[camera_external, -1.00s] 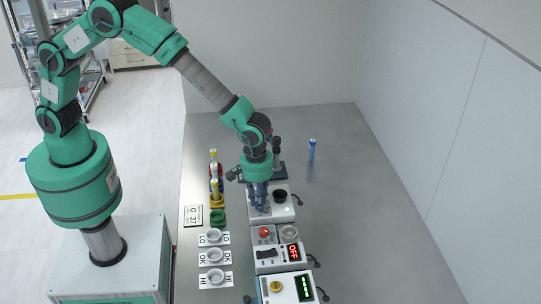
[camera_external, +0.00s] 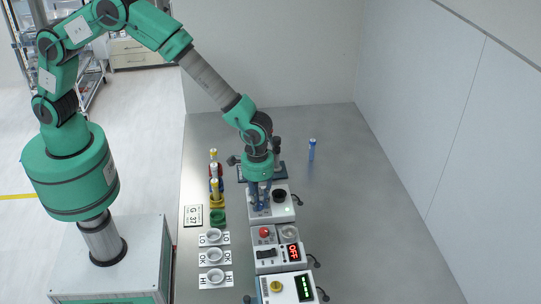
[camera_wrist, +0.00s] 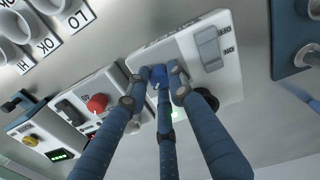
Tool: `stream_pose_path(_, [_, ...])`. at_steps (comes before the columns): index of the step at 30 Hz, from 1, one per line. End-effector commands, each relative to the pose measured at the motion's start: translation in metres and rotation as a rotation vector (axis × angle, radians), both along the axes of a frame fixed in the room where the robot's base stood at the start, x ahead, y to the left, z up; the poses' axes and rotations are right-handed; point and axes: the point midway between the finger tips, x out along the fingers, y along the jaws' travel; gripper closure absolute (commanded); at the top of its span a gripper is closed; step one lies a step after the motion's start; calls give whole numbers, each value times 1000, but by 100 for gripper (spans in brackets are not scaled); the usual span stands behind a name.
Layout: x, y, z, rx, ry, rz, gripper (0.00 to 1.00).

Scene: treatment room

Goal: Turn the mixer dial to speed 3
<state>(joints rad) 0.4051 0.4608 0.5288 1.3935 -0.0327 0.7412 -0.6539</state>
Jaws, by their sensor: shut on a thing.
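The mixer (camera_external: 282,215) is a white box on the table, with a round black holder (camera_external: 279,195) on top. In the wrist view, its top (camera_wrist: 222,82) shows a grey rocker switch (camera_wrist: 208,48) and a small green light. Its blue dial (camera_wrist: 158,74) sits near the box's edge. My gripper (camera_external: 259,196) is above the mixer, pointing down. In the wrist view, the blue fingers of my gripper (camera_wrist: 156,96) are closed around the dial. The speed marks and the dial's pointer are hidden or too small to read.
A device with a red button (camera_external: 264,233) and red display stands in front, and one with a yellow knob (camera_external: 276,286) nearer still. Labelled cups (camera_external: 214,255) and a tube rack (camera_external: 216,198) are left. The right side is clear.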

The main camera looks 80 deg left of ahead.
Motion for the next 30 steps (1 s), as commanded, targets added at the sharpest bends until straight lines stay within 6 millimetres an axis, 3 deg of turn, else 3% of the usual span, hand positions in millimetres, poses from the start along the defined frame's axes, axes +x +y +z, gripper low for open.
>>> stream_pose_path(18, [0, 1, 0, 1, 1, -558, 100])
stream_pose_path(30, [1, 0, 0, 1, 0, -731, 100])
